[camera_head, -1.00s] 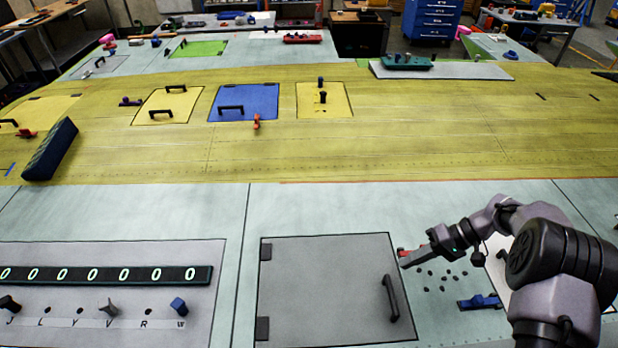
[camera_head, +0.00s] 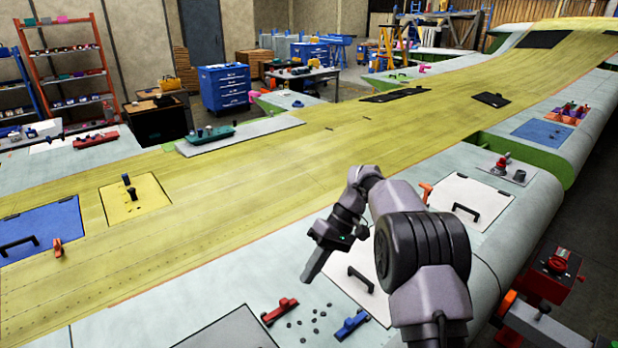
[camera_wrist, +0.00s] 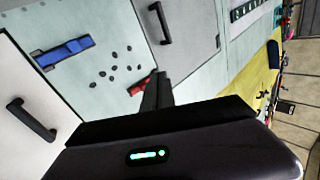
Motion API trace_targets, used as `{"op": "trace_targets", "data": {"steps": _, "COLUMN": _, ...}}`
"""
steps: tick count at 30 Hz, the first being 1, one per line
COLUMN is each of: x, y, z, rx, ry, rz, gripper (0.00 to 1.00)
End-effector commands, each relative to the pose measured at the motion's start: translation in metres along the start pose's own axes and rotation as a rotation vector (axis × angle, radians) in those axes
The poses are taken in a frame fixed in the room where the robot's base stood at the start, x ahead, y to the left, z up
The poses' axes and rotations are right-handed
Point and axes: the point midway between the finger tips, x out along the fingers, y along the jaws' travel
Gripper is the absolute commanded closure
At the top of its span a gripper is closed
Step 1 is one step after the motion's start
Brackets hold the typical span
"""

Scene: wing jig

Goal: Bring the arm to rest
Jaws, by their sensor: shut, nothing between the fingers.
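My gripper (camera_head: 313,270) hangs above the pale wing panel in the head view, at the end of my bent arm. Its fingers are shut with nothing between them. In the wrist view the closed dark fingers (camera_wrist: 157,92) point over the panel, with a red tool (camera_wrist: 143,84) showing just beyond them. The fingers appear above the surface and apart from it. The arm is folded, with its elbow at the right of the gripper.
A red tool (camera_head: 280,311), a blue tool (camera_head: 351,324) and several dark fasteners (camera_head: 316,318) lie below the gripper. A white hatch with a black handle (camera_head: 362,279) is behind it. A red-and-grey device (camera_head: 551,276) stands at the lower right. The yellow wing skin (camera_head: 250,190) beyond is largely clear.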

Motion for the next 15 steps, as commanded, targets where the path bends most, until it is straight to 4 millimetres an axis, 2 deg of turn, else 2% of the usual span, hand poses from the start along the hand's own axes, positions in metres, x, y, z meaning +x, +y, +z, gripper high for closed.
{"op": "trace_targets", "data": {"steps": 1, "x": -0.001, "y": 0.0, "z": 0.015, "rx": 0.047, "ry": 0.041, "rz": 0.064, "gripper": 1.0}}
{"op": "trace_targets", "data": {"steps": 4, "x": -0.014, "y": -0.016, "z": 0.061, "rx": 0.181, "ry": 0.148, "rz": 0.199, "gripper": 1.0}}
{"op": "trace_targets", "data": {"steps": 7, "x": -0.008, "y": -0.029, "z": 0.118, "rx": 0.314, "ry": 0.285, "rz": 0.31, "gripper": 1.0}}
{"op": "trace_targets", "data": {"steps": 10, "x": 0.018, "y": -0.032, "z": 0.18, "rx": 0.441, "ry": 0.45, "rz": 0.392, "gripper": 1.0}}
{"op": "trace_targets", "data": {"steps": 12, "x": 0.045, "y": -0.027, "z": 0.22, "rx": 0.522, "ry": 0.569, "rz": 0.429, "gripper": 1.0}}
{"op": "trace_targets", "data": {"steps": 15, "x": 0.083, "y": -0.014, "z": 0.262, "rx": 0.61, "ry": 0.716, "rz": 0.454, "gripper": 1.0}}
